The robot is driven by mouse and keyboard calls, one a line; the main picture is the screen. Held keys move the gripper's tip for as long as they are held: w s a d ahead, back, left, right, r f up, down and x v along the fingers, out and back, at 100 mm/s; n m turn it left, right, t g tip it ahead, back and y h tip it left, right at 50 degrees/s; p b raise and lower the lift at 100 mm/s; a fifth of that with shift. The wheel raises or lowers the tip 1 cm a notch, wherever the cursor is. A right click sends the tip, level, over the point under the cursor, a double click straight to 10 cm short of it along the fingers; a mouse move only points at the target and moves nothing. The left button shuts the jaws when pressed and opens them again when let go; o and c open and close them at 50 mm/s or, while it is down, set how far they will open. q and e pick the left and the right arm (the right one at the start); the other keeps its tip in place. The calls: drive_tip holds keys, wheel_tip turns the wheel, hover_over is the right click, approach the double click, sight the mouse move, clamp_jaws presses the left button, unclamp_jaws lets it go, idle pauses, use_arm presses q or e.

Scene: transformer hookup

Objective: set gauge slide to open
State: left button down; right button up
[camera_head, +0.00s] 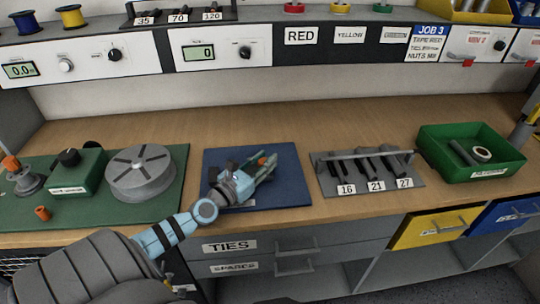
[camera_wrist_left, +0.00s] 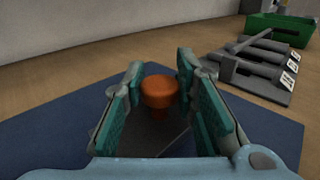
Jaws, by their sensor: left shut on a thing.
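My left gripper (camera_head: 262,165) reaches over the blue mat (camera_head: 290,190) in the head view. Its teal-lined fingers also show in the left wrist view (camera_wrist_left: 160,80), one on each side of a round orange knob (camera_wrist_left: 160,91). The gripper is shut on this knob. A bit of the orange knob (camera_head: 262,160) shows between the fingers in the head view. A dark body lies under the knob, mostly hidden by the gripper, so the slide's position cannot be read. My right gripper is in neither view.
Left of the mat, a green board holds a grey round turntable (camera_head: 140,172) and a green box (camera_head: 78,170). To the right stand a grey rack (camera_head: 325,172) labelled 16, 21, 27 and a green bin (camera_head: 432,160). Bare wooden bench lies behind the mat.

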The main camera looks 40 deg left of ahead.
use_arm(q)
drive_tip(key=shift+s+a, duration=0.1)
drive_tip(key=c, duration=1.3)
unclamp_jaws()
drive_tip(key=s, duration=1.2)
drive_tip(key=shift+d, duration=0.2)
drive_tip(key=shift+r, duration=0.1)
